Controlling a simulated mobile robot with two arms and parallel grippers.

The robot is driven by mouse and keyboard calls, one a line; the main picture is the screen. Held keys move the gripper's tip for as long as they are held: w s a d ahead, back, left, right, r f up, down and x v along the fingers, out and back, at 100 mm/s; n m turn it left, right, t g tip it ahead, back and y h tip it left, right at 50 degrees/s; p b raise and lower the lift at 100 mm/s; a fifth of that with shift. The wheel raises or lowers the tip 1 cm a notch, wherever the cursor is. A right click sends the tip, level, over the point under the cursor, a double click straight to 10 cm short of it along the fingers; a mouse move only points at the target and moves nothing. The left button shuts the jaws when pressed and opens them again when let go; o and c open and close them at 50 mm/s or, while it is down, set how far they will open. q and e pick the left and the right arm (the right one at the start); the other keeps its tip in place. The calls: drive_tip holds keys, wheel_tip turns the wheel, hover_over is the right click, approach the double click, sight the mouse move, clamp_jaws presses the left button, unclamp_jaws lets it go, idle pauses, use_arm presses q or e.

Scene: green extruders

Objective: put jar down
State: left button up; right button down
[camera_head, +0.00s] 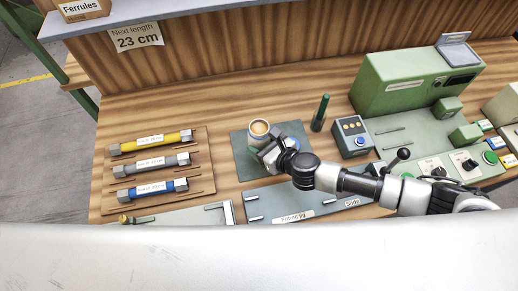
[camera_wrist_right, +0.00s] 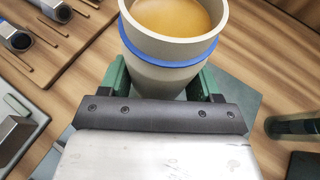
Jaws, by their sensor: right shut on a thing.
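The jar (camera_wrist_right: 172,48) is a beige cup with a blue band and amber contents. It is upright in the wrist view. In the head view the jar (camera_head: 259,128) is over the dark green mat (camera_head: 241,158). My right gripper (camera_wrist_right: 165,88) is shut on the jar, with a green finger on each side of it. In the head view my right gripper (camera_head: 270,150) is partly hidden by its own wrist. I cannot tell whether the jar's base touches the mat. My left gripper is not in view.
A dark green cylinder (camera_head: 320,113) stands right of the mat, beside a grey button box (camera_head: 352,137). A wooden rack (camera_head: 200,146) with yellow, grey and blue tools lies left. A green machine (camera_head: 400,83) stands at the back right. The fitting jig plate (camera_head: 290,208) lies in front.

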drive_tip(key=shift+w+a+f, duration=0.25)
drive_tip(key=shift+a+f, duration=0.2)
drive_tip(key=shift+a, duration=0.1)
drive_tip(key=shift+f+b, duration=0.7)
drive_tip(key=shift+f, duration=1.15)
drive_tip(key=shift+f, duration=0.15)
drive_tip(key=shift+c, duration=1)
unclamp_jaws()
drive_tip(key=shift+d, duration=0.1)
drive_tip(key=shift+s+d+r, duration=0.1)
drive_tip(key=shift+s+r, duration=0.05)
drive_tip(key=shift+r, duration=0.05)
drive_tip(key=v, duration=1.1)
drive_tip(key=shift+s+d+r, duration=0.2)
